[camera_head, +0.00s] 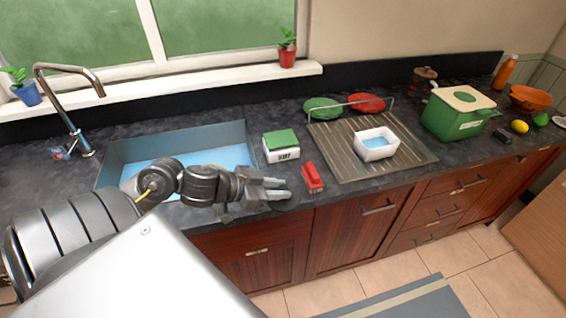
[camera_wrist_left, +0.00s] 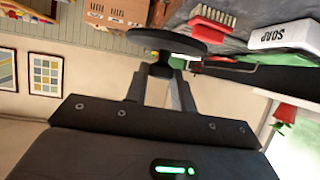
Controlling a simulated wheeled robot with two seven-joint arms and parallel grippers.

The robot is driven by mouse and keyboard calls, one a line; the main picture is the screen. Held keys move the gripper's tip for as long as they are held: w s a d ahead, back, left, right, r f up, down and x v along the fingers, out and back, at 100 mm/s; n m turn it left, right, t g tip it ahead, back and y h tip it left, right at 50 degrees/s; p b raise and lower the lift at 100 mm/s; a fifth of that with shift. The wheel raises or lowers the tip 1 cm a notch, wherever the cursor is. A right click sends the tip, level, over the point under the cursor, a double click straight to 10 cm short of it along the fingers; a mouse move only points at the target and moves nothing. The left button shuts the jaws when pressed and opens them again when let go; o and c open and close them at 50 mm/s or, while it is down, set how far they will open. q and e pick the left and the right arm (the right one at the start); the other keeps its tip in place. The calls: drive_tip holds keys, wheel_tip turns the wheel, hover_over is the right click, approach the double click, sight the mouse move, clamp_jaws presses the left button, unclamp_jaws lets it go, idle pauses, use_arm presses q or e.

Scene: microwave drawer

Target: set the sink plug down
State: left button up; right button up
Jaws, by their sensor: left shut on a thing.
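The sink plug, a flat black disc, shows in the left wrist view (camera_wrist_left: 165,40) with its short stem between my left gripper's fingers (camera_wrist_left: 159,70). In the head view the plug (camera_head: 287,203) is a dark round edge just below the fingertips. My left gripper (camera_head: 280,190) is shut on the plug at the counter's front edge, right of the sink (camera_head: 122,152) and left of the red brush (camera_head: 312,177). I cannot tell whether the plug touches the counter (camera_head: 340,195). My right gripper is not in view.
A white soap box with a green top (camera_head: 281,146) stands behind the gripper. A ribbed drainboard (camera_head: 405,165) holds a white tub (camera_head: 376,144). A tap (camera_head: 75,105) stands left of the sink. A green bin (camera_head: 455,115) stands farther right. Wooden cabinets (camera_head: 350,235) drop away in front.

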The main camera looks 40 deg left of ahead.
use_arm(q)
drive_tip(key=s+a+r+n+t+y+p, duration=0.1)
drive_tip(key=s+a+r+n+y+p, duration=0.15)
drive_tip(key=a, duration=0.25)
drive_tip(key=w+a+f+b, duration=0.1)
drive_tip(key=w+f+b, duration=0.2)
drive_tip(key=w+b, duration=0.1)
drive_tip(key=w+a+f+b, duration=0.1)
drive_tip(key=w+f+b, duration=0.2)
drive_tip(key=w+b, duration=0.1)
drive_tip(key=w+a+f+b, duration=0.1)
drive_tip(key=w+f+b, duration=0.2)
drive_tip(key=b, duration=0.2)
drive_tip(key=shift+w, duration=0.4)
drive_tip(key=shift+w+f, duration=0.45)
drive_tip(key=shift+f, duration=0.15)
drive_tip(key=shift+w+a+f, duration=0.1)
drive_tip(key=shift+w+f, duration=0.05)
drive_tip(key=shift+f, duration=1.5)
